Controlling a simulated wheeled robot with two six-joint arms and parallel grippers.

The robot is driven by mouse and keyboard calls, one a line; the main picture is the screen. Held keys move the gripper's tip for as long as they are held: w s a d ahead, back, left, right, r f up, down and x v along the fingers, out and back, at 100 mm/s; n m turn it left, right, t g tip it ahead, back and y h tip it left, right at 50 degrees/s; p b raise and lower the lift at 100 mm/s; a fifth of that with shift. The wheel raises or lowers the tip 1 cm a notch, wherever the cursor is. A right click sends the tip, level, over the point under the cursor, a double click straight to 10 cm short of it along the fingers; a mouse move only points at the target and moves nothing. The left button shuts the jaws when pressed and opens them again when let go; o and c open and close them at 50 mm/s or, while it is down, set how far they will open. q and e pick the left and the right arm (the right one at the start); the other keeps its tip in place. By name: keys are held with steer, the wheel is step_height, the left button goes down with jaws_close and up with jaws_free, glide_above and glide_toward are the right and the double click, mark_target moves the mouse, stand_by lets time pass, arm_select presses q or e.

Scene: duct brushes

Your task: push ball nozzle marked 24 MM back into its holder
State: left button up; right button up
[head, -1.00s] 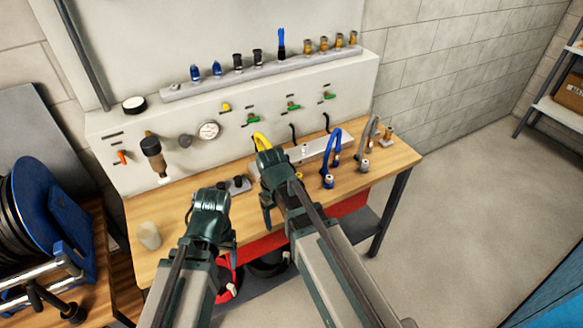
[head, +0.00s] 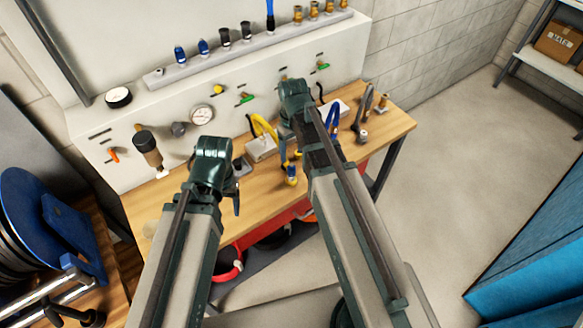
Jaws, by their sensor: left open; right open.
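A grey rack (head: 240,55) on top of the white panel holds a row of nozzles. From the left stand blue nozzles (head: 203,47), black nozzles (head: 246,31), a tall blue piece (head: 270,12) cut by the top edge, and brass nozzles (head: 314,11). No size marking is legible, so I cannot tell which is 24 MM.
A blue reel (head: 60,225) is at left.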

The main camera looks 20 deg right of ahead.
mark_target(292, 165)
arm_select(q)
steer(key=shift+f, duration=0.1)
step_height(292, 165, down, 9)
steer(key=b, duration=0.9)
arm_select(e)
step_height(292, 165, down, 9)
steer(key=shift+a+f, duration=0.1)
jaws_close()
arm_select(q)
steer(key=shift+r, duration=0.3)
arm_select(e)
steer(key=shift+r, duration=0.3)
stand_by(1.0)
arm_select(q)
steer(key=shift+r+p, duration=2.8)
steer(key=shift+p, duration=0.25)
arm_select(e)
steer(key=shift+r, duration=2.85)
